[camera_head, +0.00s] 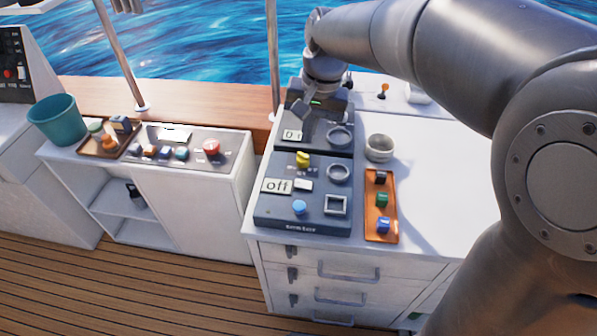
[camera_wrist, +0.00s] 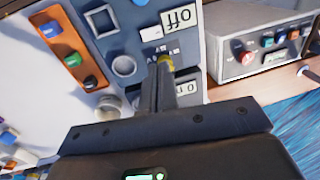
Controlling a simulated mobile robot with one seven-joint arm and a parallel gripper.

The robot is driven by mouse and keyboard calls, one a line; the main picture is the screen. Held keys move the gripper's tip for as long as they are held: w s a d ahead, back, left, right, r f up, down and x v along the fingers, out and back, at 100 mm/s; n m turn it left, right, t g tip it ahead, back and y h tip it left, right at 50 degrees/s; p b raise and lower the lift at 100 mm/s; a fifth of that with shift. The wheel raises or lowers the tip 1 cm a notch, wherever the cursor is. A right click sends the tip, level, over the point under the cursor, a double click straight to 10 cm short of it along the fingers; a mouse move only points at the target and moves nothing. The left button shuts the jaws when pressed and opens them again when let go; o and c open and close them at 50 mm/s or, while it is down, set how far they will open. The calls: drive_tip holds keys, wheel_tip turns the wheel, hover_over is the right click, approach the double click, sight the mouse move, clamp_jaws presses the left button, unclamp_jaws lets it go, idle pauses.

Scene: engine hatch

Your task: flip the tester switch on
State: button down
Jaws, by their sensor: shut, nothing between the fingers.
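A dark blue-grey tester panel (camera_head: 318,212) lies on the white counter. It carries an "off" label (camera_head: 276,186), a small white switch piece (camera_head: 303,185), a yellow knob (camera_head: 303,159), a blue round button (camera_head: 299,207) and two sockets. The wrist view shows the "off" label (camera_wrist: 180,18) upside down, with the white piece (camera_wrist: 151,33) beside it. My gripper (camera_wrist: 163,66) is shut and empty. Its fingertips overlap the yellow knob (camera_wrist: 167,62) in the wrist view; I cannot tell whether they touch it. In the head view my gripper (camera_head: 312,112) is above the upper panel.
An upper panel with a "0 1" label (camera_head: 292,135) adjoins the tester. A left cabinet holds a control box (camera_head: 190,145) and a teal bucket (camera_head: 55,121).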

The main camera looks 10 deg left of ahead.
sight(297, 183)
drive_tip(key=shift+f, duration=0.1)
drive_tip(key=f, duration=0.4)
drive_tip(key=a+f, duration=0.1)
drive_tip(key=f, duration=0.4)
drive_tip(key=a+f, duration=0.1)
drive_tip(key=f, duration=0.3)
drive_tip(key=shift+a+f, duration=0.1)
drive_tip(key=shift+f, duration=0.25)
drive_tip(key=shift+a+f+h, duration=0.1)
drive_tip(key=shift+f+h, duration=0.1)
drive_tip(key=shift+h, duration=0.1)
drive_tip(key=shift+d+r, duration=0.25)
drive_tip(key=shift+d, duration=0.55)
drive_tip(key=shift+r, duration=0.1)
